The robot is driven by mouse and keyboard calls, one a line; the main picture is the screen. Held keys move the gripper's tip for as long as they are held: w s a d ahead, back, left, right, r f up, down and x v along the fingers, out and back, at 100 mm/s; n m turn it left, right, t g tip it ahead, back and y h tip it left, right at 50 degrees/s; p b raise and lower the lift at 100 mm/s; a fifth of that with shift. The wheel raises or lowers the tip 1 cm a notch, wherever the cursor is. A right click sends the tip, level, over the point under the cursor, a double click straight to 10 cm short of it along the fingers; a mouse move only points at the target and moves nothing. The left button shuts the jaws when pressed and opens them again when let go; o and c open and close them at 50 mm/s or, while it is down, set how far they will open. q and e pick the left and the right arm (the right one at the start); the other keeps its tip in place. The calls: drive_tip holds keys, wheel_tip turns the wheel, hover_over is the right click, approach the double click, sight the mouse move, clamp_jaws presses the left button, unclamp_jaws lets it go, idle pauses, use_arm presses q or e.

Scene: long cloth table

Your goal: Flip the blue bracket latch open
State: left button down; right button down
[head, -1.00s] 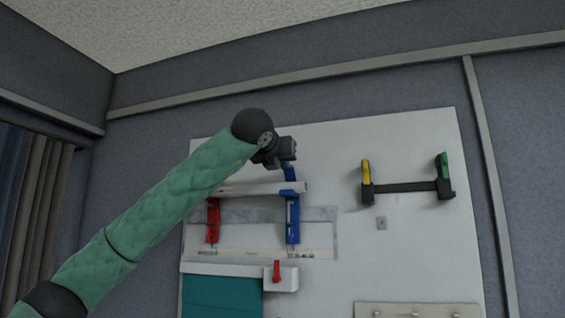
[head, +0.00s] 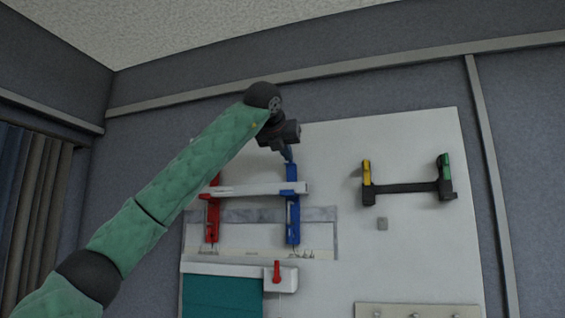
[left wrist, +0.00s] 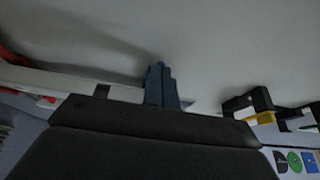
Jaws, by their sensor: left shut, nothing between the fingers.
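The blue bracket (head: 293,218) is fixed upright on the white wall board, at the right end of a white bar (head: 245,189). A narrow blue piece (head: 288,153), apparently its latch, points up and slightly left from the bracket's top. My left gripper (head: 290,135) is shut and empty, just above this blue piece; I cannot tell whether they touch. In the left wrist view the blue bracket's top (left wrist: 160,88) stands just beyond the gripper's dark body, which hides what is lower.
A red bracket (head: 213,218) holds the bar's left side, partly behind my arm. A black rack (head: 405,187) with yellow and green uprights is to the right. Below are a teal cloth roll (head: 222,296) and a small red lever (head: 277,271). The board's upper right is clear.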

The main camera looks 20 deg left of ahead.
use_arm(q)
drive_tip(key=shift+w+r+g, duration=0.25)
drive_tip(key=shift+r+g, duration=0.1)
drive_tip(key=shift+g, duration=0.05)
drive_tip(key=shift+w+d, duration=0.1)
drive_tip(key=shift+w, duration=0.05)
drive_tip(key=shift+w+d+r+p, duration=0.15)
drive_tip(key=shift+w+p, duration=0.1)
drive_tip(key=shift+p, duration=0.05)
drive_tip(key=shift+w+a, duration=0.2)
drive_tip(key=shift+w, duration=0.1)
use_arm(e)
drive_tip(key=shift+s+d+f, duration=0.25)
drive_tip(key=shift+s+f, duration=0.3)
drive_tip(key=shift+f, duration=0.1)
drive_tip(key=shift+s+d+f, duration=0.25)
drive_tip(key=shift+s+f, duration=0.25)
drive_tip(key=shift+f, duration=0.1)
use_arm(q)
drive_tip(key=shift+d, duration=0.1)
use_arm(e)
drive_tip(key=shift+d, duration=0.1)
